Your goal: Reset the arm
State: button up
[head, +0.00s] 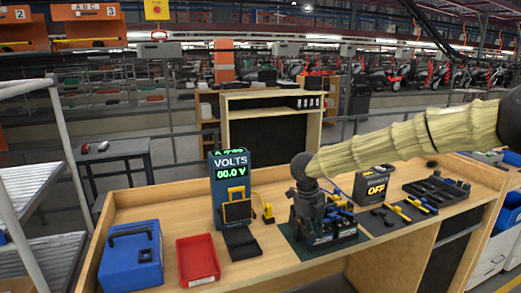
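My arm reaches in from the right in a pale yellow ribbed sleeve and bends down at a dark wrist joint. My gripper (318,236) points down over the dark mat (293,247) at the middle of the wooden workbench (345,248). Its fingers blend into dark and blue-green items on the mat, so I cannot tell whether they are open, shut or touching anything.
A blue case (131,262) and a red tray (198,262) lie farther left. A box reading OFF (376,184), tools and a black tray (437,190) lie right. Bare wood shows between items.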

jog(key=s+d+f+n+t+h+b, duration=0.15)
jog(key=s+f+n, duration=0.35)
jog(key=f, duration=0.6)
jog(key=s+d+f+n+t, duration=0.1)
jog(key=s+d+f+n, duration=0.1)
jog(key=s+f+n, duration=0.6)
jog(key=s+d+f+n+t+h+b, duration=0.1)
jog(key=s+d+f+n+t, duration=0.15)
jog(key=f, duration=1.05)
jog(key=s+f+n+g+y, duration=0.1)
jog(key=s+f+n, duration=0.2)
jog(key=s, duration=0.8)
jog(key=s+f+n+g+y+b, duration=0.1)
jog(key=s+f+n, duration=0.3)
jog(key=s, duration=0.7)
jog(key=s+f+n+g+y+b, duration=0.1)
jog(key=s+f+n+g+y, duration=0.1)
jog(key=s+n, duration=0.5)
jog(key=s+f+g, duration=0.1)
jog(key=s, duration=0.3)
jog(key=shift+s+d+f, duration=0.25)
jog(key=shift+f, duration=0.1)
jog(key=shift+y, duration=0.25)
